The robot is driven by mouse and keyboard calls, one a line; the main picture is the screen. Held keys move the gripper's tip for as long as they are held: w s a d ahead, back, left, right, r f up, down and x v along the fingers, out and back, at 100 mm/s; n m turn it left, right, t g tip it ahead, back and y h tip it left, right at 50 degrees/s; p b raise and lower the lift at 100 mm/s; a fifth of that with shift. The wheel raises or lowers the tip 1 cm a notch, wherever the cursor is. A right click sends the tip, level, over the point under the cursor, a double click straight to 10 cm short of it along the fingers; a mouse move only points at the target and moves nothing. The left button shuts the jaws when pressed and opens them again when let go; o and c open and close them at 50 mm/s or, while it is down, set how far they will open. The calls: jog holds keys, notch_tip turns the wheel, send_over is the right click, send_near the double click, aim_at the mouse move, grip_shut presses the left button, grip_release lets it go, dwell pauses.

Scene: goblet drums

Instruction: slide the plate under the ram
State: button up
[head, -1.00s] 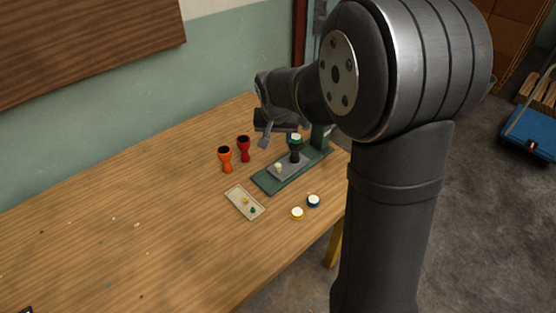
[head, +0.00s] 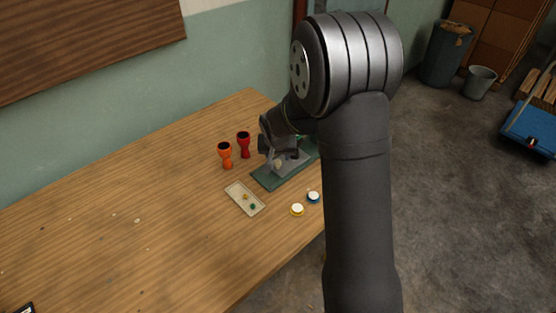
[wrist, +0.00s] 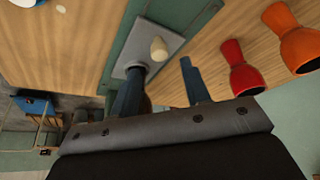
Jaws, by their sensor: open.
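The grey plate (wrist: 172,42) with a cream knob (wrist: 159,48) lies on a green base (wrist: 118,50) in the wrist view. The base also shows in the head view (head: 268,181), with the knob (head: 277,165) at its near end. My gripper (wrist: 160,66) is open and empty. Its two fingers are apart, pointing towards the plate, with the knob in line with the gap between them. I cannot tell the height of the fingertips over the plate. In the head view my gripper (head: 271,158) covers part of the plate, and my arm hides the ram and upright.
A red goblet drum (head: 244,144) and an orange one (head: 226,154) stand left of the base. A shallow tray (head: 236,192) with small pieces lies in front. A yellow-rimmed disc (head: 297,209) and a blue-rimmed disc (head: 313,197) lie nearby. The table's left is mostly clear.

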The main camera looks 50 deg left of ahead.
aim_at(278, 161)
jog(key=shift+x, duration=2.25)
grip_shut()
